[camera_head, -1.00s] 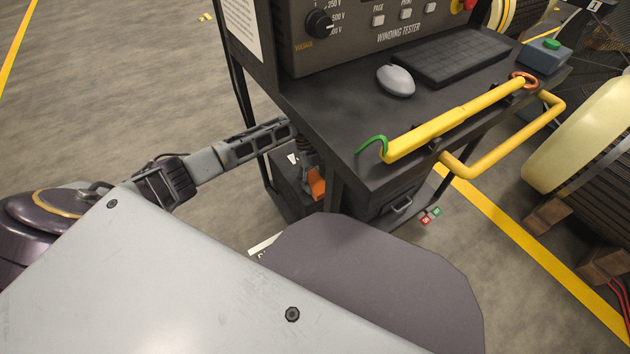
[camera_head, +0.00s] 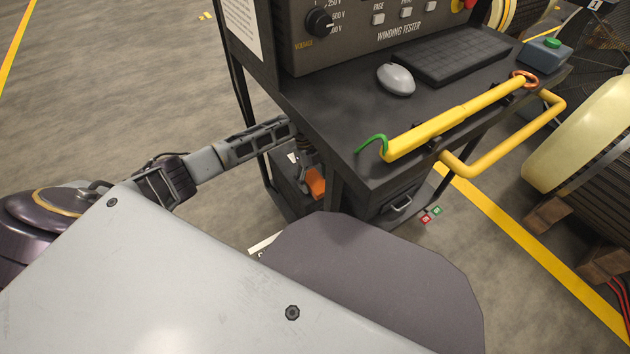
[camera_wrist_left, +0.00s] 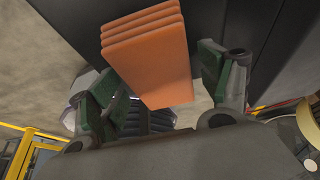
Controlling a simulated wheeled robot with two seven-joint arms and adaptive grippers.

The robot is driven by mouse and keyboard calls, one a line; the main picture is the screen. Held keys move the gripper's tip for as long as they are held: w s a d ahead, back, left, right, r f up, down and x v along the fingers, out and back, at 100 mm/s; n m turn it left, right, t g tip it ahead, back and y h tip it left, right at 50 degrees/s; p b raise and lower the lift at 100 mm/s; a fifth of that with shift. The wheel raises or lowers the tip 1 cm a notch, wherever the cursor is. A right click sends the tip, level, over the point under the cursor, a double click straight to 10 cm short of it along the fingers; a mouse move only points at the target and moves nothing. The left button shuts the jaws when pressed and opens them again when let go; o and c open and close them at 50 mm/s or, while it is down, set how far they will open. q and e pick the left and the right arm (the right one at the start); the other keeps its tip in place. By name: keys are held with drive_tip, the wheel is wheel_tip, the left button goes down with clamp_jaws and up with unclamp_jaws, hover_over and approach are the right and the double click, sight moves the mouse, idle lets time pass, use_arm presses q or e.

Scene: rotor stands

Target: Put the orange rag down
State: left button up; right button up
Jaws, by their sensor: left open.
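The orange rag (camera_head: 316,184) shows as a small patch beside the front post of the test cart, below its top. In the left wrist view it is a folded stack of several layers (camera_wrist_left: 150,55) between my left gripper's fingers (camera_wrist_left: 163,88). The fingers, with green pads, are open, with a clear gap on the right side of the rag; the left finger is close to it, and I cannot tell if they touch. In the head view my left gripper (camera_head: 310,172) is partly hidden by the cart. What supports the rag is not clear. My right gripper is not in view.
The cart's dark top (camera_head: 340,112) carries a grey mouse (camera_head: 395,79), a keyboard (camera_head: 450,54) and the winding tester (camera_head: 380,28). A yellow handle (camera_head: 505,135) runs along its edge. A large reel (camera_head: 590,135) stands at right. Open floor (camera_head: 120,90) lies at left.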

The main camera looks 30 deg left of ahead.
use_arm(q)
drive_tip(key=p+v, duration=0.3)
drive_tip(key=v, duration=0.7)
drive_tip(key=shift+r+p, duration=0.3)
drive_tip(key=shift+p, duration=0.1)
drive_tip(key=shift+v, duration=0.9)
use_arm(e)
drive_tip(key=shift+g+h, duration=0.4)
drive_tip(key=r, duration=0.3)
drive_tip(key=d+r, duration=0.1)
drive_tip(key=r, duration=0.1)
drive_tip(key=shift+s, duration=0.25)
